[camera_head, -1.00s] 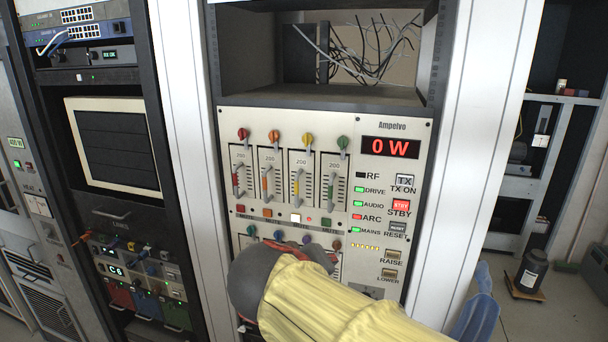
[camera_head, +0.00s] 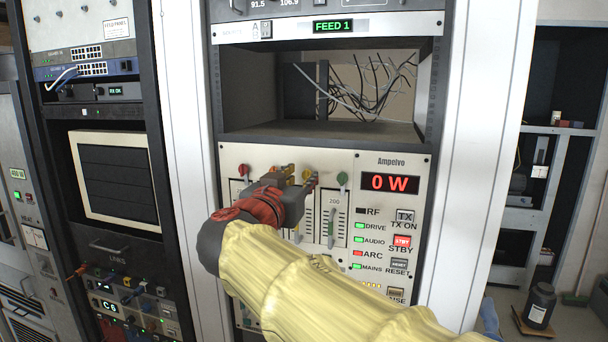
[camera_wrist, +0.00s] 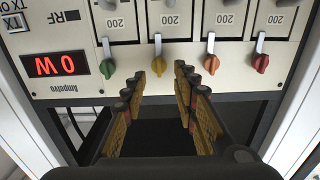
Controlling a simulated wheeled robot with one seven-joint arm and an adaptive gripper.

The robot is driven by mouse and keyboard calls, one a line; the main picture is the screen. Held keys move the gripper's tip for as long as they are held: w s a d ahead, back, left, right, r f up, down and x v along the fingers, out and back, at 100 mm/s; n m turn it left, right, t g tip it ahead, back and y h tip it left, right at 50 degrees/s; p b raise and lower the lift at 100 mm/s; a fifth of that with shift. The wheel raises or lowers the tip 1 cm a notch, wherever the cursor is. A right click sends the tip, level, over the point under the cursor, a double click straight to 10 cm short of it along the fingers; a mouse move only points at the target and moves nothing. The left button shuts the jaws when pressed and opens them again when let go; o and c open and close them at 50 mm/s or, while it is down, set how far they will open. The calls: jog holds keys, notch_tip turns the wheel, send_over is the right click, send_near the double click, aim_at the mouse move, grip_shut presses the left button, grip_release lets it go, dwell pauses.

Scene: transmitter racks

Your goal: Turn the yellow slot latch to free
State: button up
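The yellow slot latch (camera_head: 306,175) is a small knob on the cream Ampelvo panel, above a slot module, with a grey lever beside it. In the wrist view, which shows the panel upside down, the yellow latch (camera_wrist: 158,69) lies in line with the gap between my fingertips. My gripper (camera_head: 299,177) is open in front of it, one finger to each side. The wrist view also shows my gripper (camera_wrist: 160,74) with the fingers apart and nothing held. I cannot tell whether either finger touches the latch.
A green latch (camera_wrist: 107,66) is on one side of the yellow one; an orange (camera_wrist: 210,63) and a red latch (camera_wrist: 261,63) are on the other. The display (camera_head: 390,183) reads 0 W. An open bay (camera_head: 330,130) with loose wires is above the panel.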

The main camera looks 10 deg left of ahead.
aim_at(305, 173)
jog(key=shift+w+d+r, duration=0.1)
jog(key=shift+w+d, duration=0.05)
jog(key=shift+w, duration=1.35)
jog(key=shift+c, duration=0.6)
grip_shut()
